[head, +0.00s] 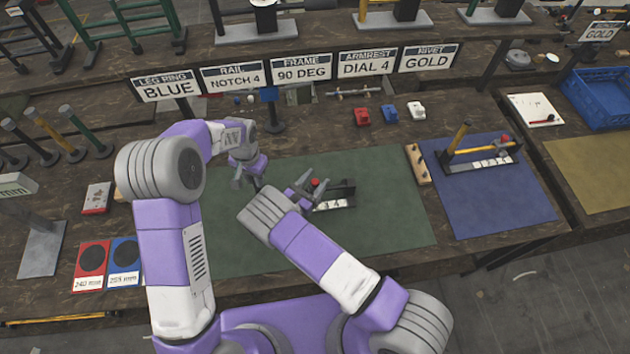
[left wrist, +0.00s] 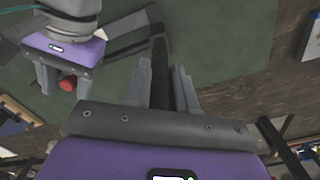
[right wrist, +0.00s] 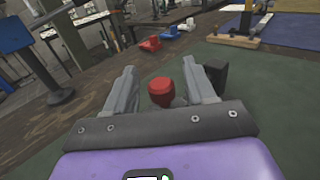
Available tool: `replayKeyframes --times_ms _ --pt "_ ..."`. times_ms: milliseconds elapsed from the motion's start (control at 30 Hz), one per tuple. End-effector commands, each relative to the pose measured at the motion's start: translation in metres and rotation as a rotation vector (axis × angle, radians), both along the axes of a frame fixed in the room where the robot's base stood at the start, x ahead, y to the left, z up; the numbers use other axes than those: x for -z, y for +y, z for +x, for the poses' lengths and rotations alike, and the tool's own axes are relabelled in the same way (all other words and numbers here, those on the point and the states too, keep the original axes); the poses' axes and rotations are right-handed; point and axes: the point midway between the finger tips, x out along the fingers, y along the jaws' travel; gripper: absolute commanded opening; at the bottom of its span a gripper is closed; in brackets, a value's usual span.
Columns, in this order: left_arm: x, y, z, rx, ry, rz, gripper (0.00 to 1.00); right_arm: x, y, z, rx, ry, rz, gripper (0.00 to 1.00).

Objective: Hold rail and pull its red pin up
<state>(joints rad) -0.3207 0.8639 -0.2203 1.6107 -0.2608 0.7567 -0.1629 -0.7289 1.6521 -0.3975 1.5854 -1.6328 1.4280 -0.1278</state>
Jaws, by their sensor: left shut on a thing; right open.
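The rail (head: 335,204), a dark bar with a white marked strip and a black end block, lies on the green mat (head: 390,218). Its red pin (head: 315,182) stands up beside my right gripper (head: 308,188). In the right wrist view the red pin (right wrist: 161,92) sits between the open fingers of my right gripper (right wrist: 162,80), with a gap on both sides. My left gripper (head: 250,183) is left of it; in the left wrist view it is shut on a dark bar of the rail (left wrist: 158,62). The rail's middle is partly hidden by my right arm.
A blue mat (head: 500,205) at right holds another rail assembly (head: 480,160). A wooden block (head: 417,164) stands between the mats. Red, blue and white small parts (head: 390,113) lie behind. Sign cards (head: 303,68) line the back shelf.

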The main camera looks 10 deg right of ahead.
Motion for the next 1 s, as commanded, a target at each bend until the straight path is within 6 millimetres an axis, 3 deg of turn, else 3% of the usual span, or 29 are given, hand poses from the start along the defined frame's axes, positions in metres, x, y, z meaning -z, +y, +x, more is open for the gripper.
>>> replayKeyframes --times_ms 67,433,633,833,1000 --pt "0.000 0.000 0.000 0.001 -0.001 -0.001 0.00 0.000 0.000 0.000 0.000 0.000 0.000 0.55" --pt "0.000 0.000 0.000 0.001 -0.001 -0.001 0.00 0.000 0.000 0.000 0.000 0.001 0.001 0.00" --pt "0.000 -0.001 0.000 0.001 -0.001 -0.001 0.00 -0.001 0.001 0.000 0.000 0.000 0.001 0.00" --pt "0.000 -0.001 0.000 0.001 -0.002 -0.001 0.00 -0.020 0.001 -0.001 -0.001 0.001 0.001 0.00" --pt "0.000 0.000 0.000 0.000 -0.002 0.000 0.00 -0.021 0.001 0.000 0.000 -0.001 -0.001 0.00"
